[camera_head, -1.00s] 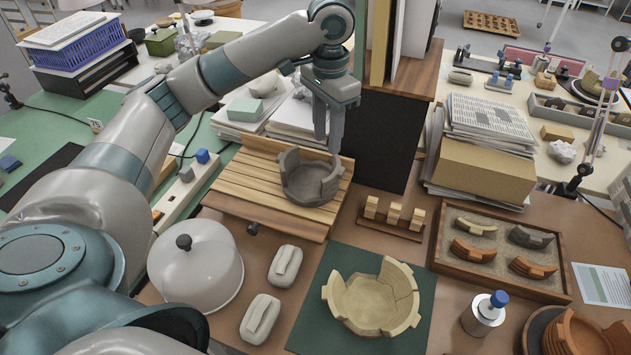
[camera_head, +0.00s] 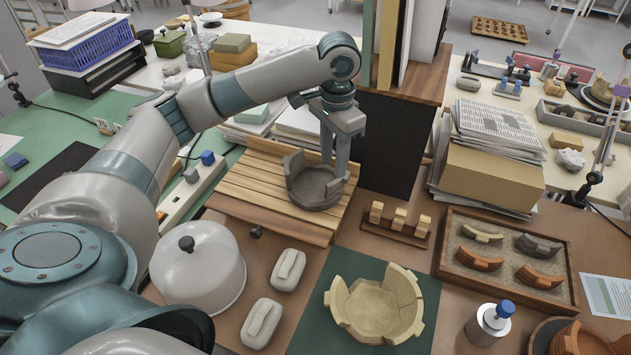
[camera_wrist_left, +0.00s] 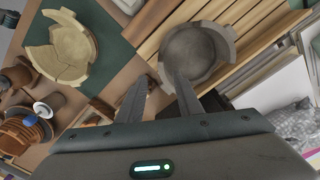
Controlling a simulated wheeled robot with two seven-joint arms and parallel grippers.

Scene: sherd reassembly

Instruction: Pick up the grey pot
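The grey pot (camera_head: 316,193) is a broken, open bowl with a stepped, uneven rim. It sits upright on the slatted wooden board, and it also shows in the left wrist view (camera_wrist_left: 196,54). My left gripper (camera_head: 335,170) points down at the pot's right side in the head view. Its two fingers are apart, with the pot's wall edge showing near the gap between the tips (camera_wrist_left: 162,73) in the left wrist view. One finger overlaps the pot in that view; the other is outside it. I cannot tell whether either finger touches. My right gripper is in neither view.
A cream pot (camera_head: 378,307) with gaps in its wall stands on a green mat (camera_head: 312,338) in front. A small rack of wooden blocks (camera_head: 398,219) is right of the board. A dark cabinet (camera_head: 388,140) rises close behind the gripper. A white dome (camera_head: 198,270) stands left.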

